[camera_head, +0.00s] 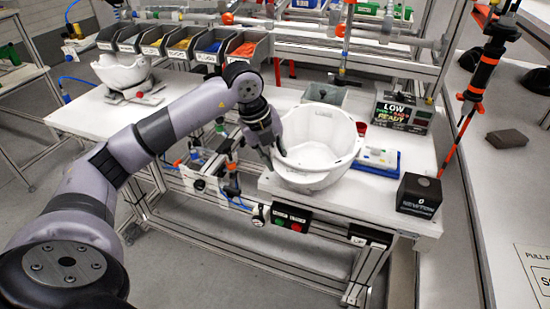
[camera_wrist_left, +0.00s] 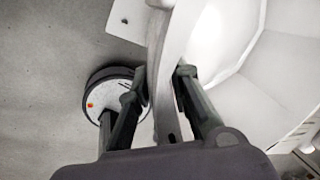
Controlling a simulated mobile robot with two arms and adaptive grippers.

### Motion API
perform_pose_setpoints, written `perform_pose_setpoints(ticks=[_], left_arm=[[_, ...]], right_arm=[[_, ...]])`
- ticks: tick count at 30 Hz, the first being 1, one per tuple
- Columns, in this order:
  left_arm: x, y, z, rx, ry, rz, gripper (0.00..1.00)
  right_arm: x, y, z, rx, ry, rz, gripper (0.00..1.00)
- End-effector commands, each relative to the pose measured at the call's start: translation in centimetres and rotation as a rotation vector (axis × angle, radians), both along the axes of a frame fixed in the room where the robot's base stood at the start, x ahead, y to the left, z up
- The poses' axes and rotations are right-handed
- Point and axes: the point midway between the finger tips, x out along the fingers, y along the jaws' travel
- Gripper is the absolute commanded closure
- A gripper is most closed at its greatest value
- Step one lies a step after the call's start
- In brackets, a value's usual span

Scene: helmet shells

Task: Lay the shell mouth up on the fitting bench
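The white helmet shell (camera_head: 318,150) is at the front of the white fitting bench (camera_head: 405,160), with its open mouth facing up. Its underside looks to be on or very near the bench top; I cannot tell if it touches. My left gripper (camera_head: 275,155) is at the shell's left rim. In the left wrist view, the fingers of my left gripper (camera_wrist_left: 160,90) stand on either side of the rim, and the shell wall (camera_wrist_left: 172,60) runs between them, seemingly pinched. The inside of the shell (camera_wrist_left: 235,40) shows to the right. My right gripper is out of view.
A blue tray (camera_head: 375,163) and a black box (camera_head: 419,195) stand right of the shell. A red cup (camera_head: 361,128), a grey bin (camera_head: 325,95) and a LOW sign box (camera_head: 403,111) are behind. Another white shell (camera_head: 121,71) sits at the left on a stand.

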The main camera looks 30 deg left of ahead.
Motion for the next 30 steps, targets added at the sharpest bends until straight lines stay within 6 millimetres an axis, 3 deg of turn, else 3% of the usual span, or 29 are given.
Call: perform_pose_setpoints(ticks=[9,20,30], left_arm=[[0.0,0.0,0.0,0.000,0.000,0.000,0.61],[-0.1,0.1,0.3,0.002,0.002,0.000,0.61],[-1.5,1.2,6.5,0.000,-0.004,0.001,0.61]], right_arm=[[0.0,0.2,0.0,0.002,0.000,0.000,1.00],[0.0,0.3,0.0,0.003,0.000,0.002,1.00],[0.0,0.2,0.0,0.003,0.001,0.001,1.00]])
